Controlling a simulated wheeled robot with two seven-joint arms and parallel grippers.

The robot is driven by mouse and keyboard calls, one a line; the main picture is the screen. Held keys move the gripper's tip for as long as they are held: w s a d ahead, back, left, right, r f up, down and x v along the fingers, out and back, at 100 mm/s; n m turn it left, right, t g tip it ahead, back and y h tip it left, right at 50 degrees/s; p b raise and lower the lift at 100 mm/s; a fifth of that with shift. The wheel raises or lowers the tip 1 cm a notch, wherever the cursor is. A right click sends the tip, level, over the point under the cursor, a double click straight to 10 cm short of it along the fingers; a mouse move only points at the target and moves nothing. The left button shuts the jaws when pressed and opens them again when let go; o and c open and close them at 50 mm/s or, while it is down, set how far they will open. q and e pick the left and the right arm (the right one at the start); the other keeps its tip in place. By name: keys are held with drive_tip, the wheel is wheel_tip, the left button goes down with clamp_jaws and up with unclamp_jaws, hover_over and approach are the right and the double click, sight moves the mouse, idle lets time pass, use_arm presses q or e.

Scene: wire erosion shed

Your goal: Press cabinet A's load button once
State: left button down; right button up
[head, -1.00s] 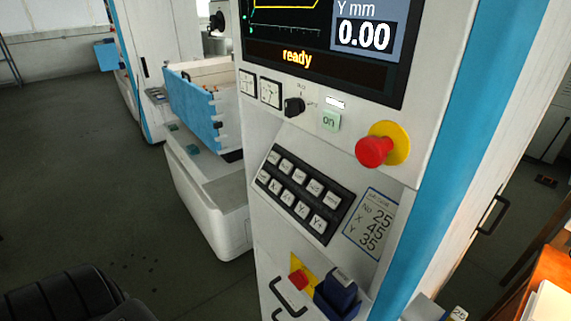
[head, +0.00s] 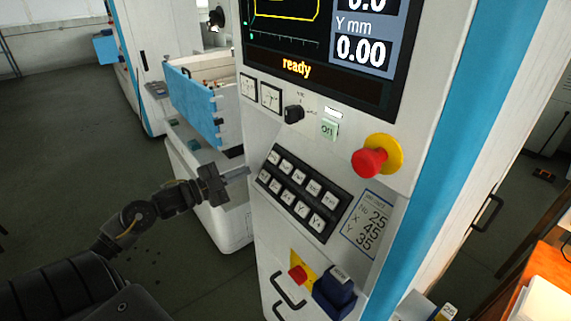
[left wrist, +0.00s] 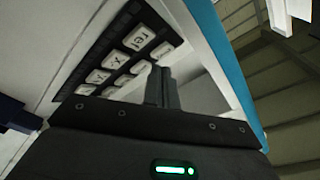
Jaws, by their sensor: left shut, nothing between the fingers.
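The cabinet (head: 225,90) in front of me has a sloped black keypad (head: 303,192) with two rows of pale keys. Most key labels are too small to read in the head view, so I cannot tell which is load. My left gripper (head: 240,171) is shut and empty, just left of the keypad's left edge. In the left wrist view, the shut fingers (left wrist: 161,82) stand up in front of the keypad (left wrist: 110,58), overlapping its near right end. A key reading "ref" (left wrist: 138,37) shows there. Contact with a key cannot be told. My right gripper is out of view.
Above the keypad are a screen reading "ready" (head: 297,68), a green "on" button (head: 329,129), a black knob (head: 293,114) and a red emergency stop (head: 370,163). A label card (head: 366,224) sits right of the keypad. Handles (head: 288,290) are below.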

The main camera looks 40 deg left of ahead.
sight(286, 167)
use_arm(q)
drive_tip(key=s+d+r+m+g+h, duration=0.1)
drive_tip(key=s+d+r+m+h, duration=0.1)
drive_tip(key=r, duration=0.6)
drive_tip(key=d+m+h, duration=0.1)
drive_tip(key=d+m, duration=0.1)
drive_tip(key=d, duration=0.1)
drive_tip(key=shift+s+d+r+m, duration=0.25)
drive_tip(key=shift+s+m, duration=0.05)
drive_tip(key=shift+f, duration=0.1)
drive_tip(key=shift+w+d+f+b, duration=0.35)
drive_tip(key=shift+w+f+b, duration=0.5)
drive_tip(key=shift+w, duration=0.3)
drive_tip(key=shift+w+d+f+b, duration=0.35)
drive_tip(key=shift+w+f+b, duration=0.5)
drive_tip(key=shift+w, duration=0.3)
drive_tip(key=shift+w+d+f+b, duration=0.35)
drive_tip(key=shift+w+f+b, duration=0.45)
drive_tip(key=shift+w, duration=0.35)
drive_tip(key=shift+w+f, duration=0.1)
drive_tip(key=shift+w+d+f, duration=0.1)
drive_tip(key=shift+w+f, duration=0.05)
drive_tip(key=shift+w, duration=0.1)
